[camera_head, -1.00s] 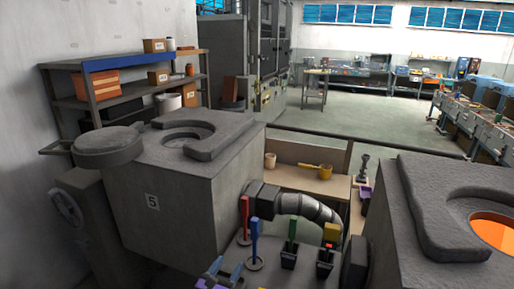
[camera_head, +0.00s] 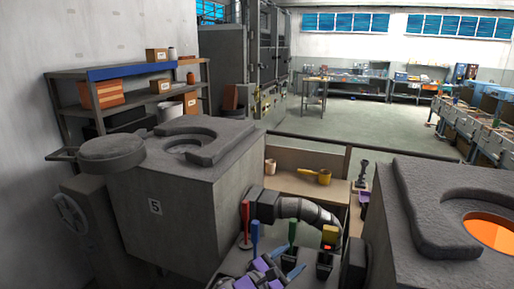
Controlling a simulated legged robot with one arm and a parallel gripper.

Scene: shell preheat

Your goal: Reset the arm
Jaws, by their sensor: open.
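A grey furnace block marked 5 (camera_head: 155,207) with a round lid (camera_head: 112,150) stands left. Another furnace with a glowing orange opening (camera_head: 494,232) stands right. A blue-handled tool (camera_head: 255,238) and a bent pipe (camera_head: 310,212) are close by. Open floor (camera_head: 345,125) lies beyond.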

